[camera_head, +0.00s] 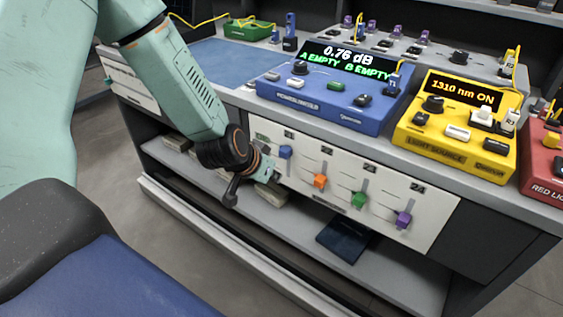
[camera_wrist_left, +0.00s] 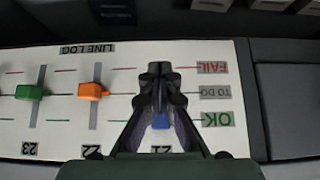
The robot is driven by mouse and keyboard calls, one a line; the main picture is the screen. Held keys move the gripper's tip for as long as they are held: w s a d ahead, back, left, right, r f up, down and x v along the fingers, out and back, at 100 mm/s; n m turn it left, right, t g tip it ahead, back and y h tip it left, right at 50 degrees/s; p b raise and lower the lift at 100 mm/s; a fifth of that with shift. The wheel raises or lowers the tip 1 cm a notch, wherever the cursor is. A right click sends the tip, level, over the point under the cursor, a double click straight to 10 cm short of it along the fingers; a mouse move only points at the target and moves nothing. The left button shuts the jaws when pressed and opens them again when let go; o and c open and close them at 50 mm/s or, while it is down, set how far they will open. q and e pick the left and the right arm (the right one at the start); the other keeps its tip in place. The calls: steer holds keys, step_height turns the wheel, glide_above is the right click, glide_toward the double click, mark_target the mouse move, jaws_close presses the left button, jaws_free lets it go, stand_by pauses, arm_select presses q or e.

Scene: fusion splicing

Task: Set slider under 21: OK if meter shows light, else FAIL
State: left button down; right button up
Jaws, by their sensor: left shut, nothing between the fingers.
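The white LINE LOG panel (camera_head: 300,188) on the bench front has sliders under 21 to 24. The blue slider (camera_head: 285,152) under 21 sits higher than the others. In the left wrist view, inverted, the blue knob (camera_wrist_left: 160,121) is about level with the OK label (camera_wrist_left: 217,118); the orange slider (camera_wrist_left: 91,90) is near the TO DO level. The blue meter (camera_head: 325,95) reads 0.76 dB, with A EMPTY and B EMPTY. My left gripper (camera_head: 268,172) is shut and empty, just below the blue slider; contact is unclear. My right gripper is not in view.
The yellow light source (camera_head: 455,125) on the bench top shows 1310 nm ON. A red device (camera_head: 543,160) stands at the right edge. Green (camera_head: 358,199) and purple (camera_head: 403,220) sliders are to the right. A dark flat object (camera_head: 345,240) lies on the shelf below.

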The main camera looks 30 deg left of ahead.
arm_select(q)
steer(key=s+p, duration=0.1)
steer(key=s, duration=0.1)
steer(key=s+p, duration=0.2)
steer(key=shift+s+a, duration=0.2)
steer(key=shift+s, duration=0.05)
stand_by(0.6)
steer(key=s+d+f+g, duration=0.2)
steer(key=s+f, duration=0.1)
steer(key=s, duration=0.6)
steer(key=s+d+f+g+p, duration=0.1)
steer(key=s+d+f+g, duration=0.2)
steer(key=s, duration=0.6)
steer(key=s+d+f+n+g+p, duration=0.1)
steer(key=s+d+f+g, duration=0.1)
steer(key=s, duration=0.7)
steer(key=shift+d+f+g+y, duration=0.3)
steer(key=shift+d+f+g, duration=0.1)
steer(key=shift+d+f, duration=0.4)
steer(key=shift+s+a+f, duration=0.1)
stand_by(3.2)
